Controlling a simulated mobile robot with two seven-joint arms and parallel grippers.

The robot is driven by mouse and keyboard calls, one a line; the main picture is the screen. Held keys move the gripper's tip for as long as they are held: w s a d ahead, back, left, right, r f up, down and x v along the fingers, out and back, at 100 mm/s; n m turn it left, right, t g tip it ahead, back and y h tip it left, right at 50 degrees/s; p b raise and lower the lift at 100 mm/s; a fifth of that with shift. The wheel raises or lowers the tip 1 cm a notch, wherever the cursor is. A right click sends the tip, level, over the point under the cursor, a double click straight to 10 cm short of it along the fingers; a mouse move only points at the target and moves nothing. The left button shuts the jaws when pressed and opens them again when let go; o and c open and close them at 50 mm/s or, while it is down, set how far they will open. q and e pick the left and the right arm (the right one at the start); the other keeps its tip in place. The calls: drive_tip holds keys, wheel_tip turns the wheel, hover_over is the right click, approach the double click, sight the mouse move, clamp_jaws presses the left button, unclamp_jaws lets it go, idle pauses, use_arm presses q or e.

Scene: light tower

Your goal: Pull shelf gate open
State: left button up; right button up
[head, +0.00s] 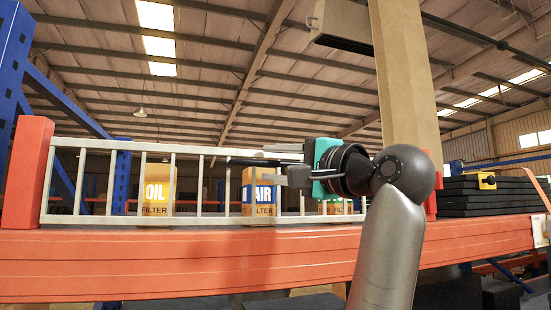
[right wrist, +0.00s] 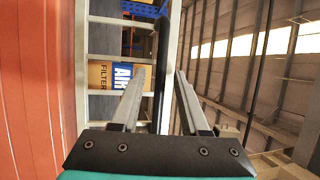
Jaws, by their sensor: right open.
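The shelf gate (head: 206,178) is a pale metal frame with several upright bars. It stands upright along the front of the orange shelf beam, between an orange post on the left and a red post on the right. My right gripper (head: 272,163) is open at the gate's top rail, right of its middle. In the right wrist view, the open fingers (right wrist: 160,72) lie either side of the top rail (right wrist: 172,50). I cannot tell whether they touch it. My arm hides the gate's right end. My left gripper is not in view.
Behind the gate stand an oil filter box (head: 157,190), an air filter box (head: 259,190) and a third box partly hidden by my gripper. An orange beam (head: 180,265) runs across below. Black stacked slabs (head: 485,195) lie at right. A brown column (head: 403,75) rises behind my arm.

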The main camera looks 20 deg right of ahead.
clamp_jaws()
idle(0.3)
idle(1.1)
